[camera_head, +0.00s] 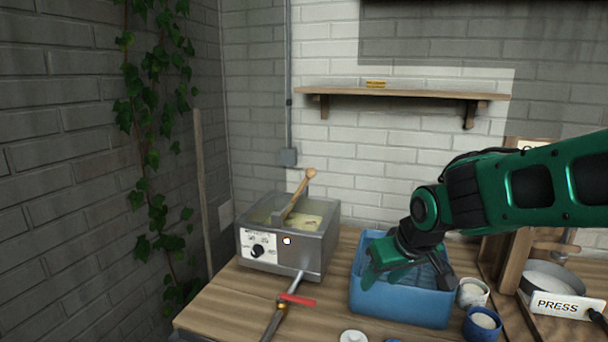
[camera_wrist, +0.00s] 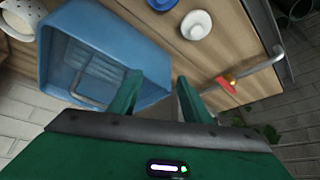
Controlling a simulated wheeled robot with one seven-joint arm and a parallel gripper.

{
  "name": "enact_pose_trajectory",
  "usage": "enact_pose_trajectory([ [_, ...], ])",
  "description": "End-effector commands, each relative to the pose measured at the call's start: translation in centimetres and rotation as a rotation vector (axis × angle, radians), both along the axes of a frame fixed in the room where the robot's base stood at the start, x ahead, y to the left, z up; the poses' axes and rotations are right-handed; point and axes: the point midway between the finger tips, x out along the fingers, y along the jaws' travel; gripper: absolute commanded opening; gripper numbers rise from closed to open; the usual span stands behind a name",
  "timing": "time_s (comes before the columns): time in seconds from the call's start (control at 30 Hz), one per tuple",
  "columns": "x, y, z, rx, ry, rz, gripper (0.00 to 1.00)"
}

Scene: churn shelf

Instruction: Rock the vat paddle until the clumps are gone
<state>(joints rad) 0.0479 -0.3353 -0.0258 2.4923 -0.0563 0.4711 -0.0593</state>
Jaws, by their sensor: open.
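The steel vat (camera_head: 290,235) stands at the left end of the wooden bench. It has a white front panel with a black knob and a small lit spot. Pale yellow contents show inside it, with some lumps (camera_head: 309,222). The wooden paddle (camera_head: 297,199) leans up out of the vat, its round knob end up and to the right. My gripper (camera_head: 405,277) is open and over the blue tub, right of the vat and apart from the paddle. In the wrist view my gripper's two fingers (camera_wrist: 158,97) are spread with nothing between them. The vat and paddle are not in the wrist view.
The blue tub (camera_head: 398,309) holds a rack and also shows in the wrist view (camera_wrist: 110,30). A pipe with a red valve handle (camera_head: 297,299) sticks out in front of the vat. Small pots (camera_head: 472,292) and a press (camera_head: 556,305) stand right. A shelf (camera_head: 400,93) hangs above.

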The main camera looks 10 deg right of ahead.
Motion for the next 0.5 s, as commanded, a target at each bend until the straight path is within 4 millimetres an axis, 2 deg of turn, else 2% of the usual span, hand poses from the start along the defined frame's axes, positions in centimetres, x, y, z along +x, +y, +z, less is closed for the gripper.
enact_pose_trajectory([
  [0.03, 2.4, 1.5, 0.4, 0.006, -0.059, 0.051, 0.44],
  [0.2, 9.9, 5.0, 2.5, 0.040, -0.289, 0.170, 0.44],
  [0.37, 16.1, 6.6, 5.3, 0.073, -0.511, 0.223, 0.44],
  [0.5, 20.7, 7.1, 7.9, 0.097, -0.706, 0.235, 0.44],
])
